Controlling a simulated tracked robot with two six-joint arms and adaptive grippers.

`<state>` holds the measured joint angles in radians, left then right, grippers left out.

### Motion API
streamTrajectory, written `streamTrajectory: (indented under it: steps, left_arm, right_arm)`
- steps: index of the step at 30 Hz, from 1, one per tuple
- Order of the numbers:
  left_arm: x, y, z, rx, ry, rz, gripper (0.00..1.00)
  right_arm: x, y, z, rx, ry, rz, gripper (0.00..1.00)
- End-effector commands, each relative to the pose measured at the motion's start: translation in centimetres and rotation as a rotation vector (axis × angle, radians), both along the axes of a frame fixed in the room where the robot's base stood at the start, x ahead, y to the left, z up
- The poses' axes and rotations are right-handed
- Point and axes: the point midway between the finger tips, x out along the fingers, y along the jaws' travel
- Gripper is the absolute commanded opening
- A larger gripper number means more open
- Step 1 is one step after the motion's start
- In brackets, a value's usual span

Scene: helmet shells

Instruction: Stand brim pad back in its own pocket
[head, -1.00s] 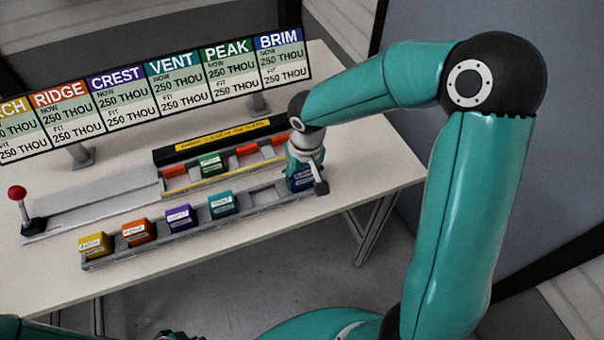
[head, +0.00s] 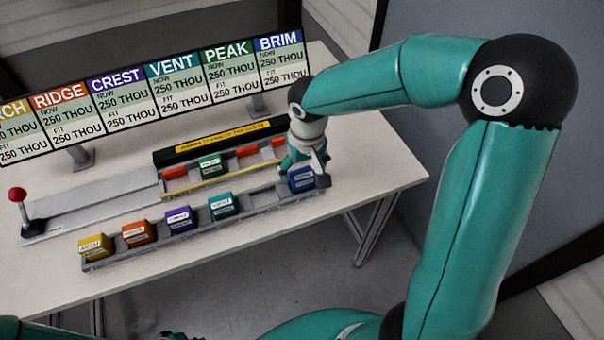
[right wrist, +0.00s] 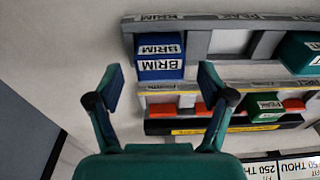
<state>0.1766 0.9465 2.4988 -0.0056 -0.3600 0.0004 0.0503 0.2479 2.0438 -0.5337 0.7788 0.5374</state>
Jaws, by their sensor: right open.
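The brim pad, a blue block with a white label (head: 303,179), stands upright in the right-end pocket of the front rack (head: 262,196). In the right wrist view the pad (right wrist: 160,57) reads BRIM and sits at the pocket marked BRIM. How deep it sits I cannot tell. My right gripper (head: 308,165) is at the pad's back side in the head view. In the right wrist view the gripper (right wrist: 160,82) is open and empty, its fingertips apart and just short of the pad. My left gripper is not in view.
Yellow (head: 96,245), orange (head: 139,233), purple (head: 181,219) and teal (head: 223,206) pads stand along the front rack. The pocket beside the brim pad is empty. A green PEAK block (head: 211,164) sits in the back fixture. A red-knobbed lever (head: 17,194) stands left.

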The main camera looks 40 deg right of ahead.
Motion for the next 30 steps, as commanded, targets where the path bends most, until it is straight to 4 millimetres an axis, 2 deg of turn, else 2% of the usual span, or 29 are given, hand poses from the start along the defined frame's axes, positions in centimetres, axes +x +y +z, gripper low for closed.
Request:
streamTrajectory:
  steps: [1, 6, 12, 18, 30]
  left_arm:
    - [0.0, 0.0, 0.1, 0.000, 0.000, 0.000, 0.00]
    - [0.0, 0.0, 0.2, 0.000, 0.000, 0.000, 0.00]
    - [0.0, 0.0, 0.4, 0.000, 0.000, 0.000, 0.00]
    - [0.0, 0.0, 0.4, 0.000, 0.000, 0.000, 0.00]
    - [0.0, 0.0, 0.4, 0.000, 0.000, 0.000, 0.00]
  right_arm:
    - [0.0, 0.0, 1.3, -0.001, -0.007, 0.000, 0.80]
    - [-0.4, 0.2, 4.7, 0.000, -0.006, 0.002, 0.80]
    - [-0.8, 0.3, 7.5, 0.000, -0.003, 0.001, 0.80]
    - [-0.9, 0.3, 8.4, 0.001, 0.000, 0.002, 0.80]
    - [-1.0, 0.3, 8.4, 0.001, 0.000, 0.002, 0.80]
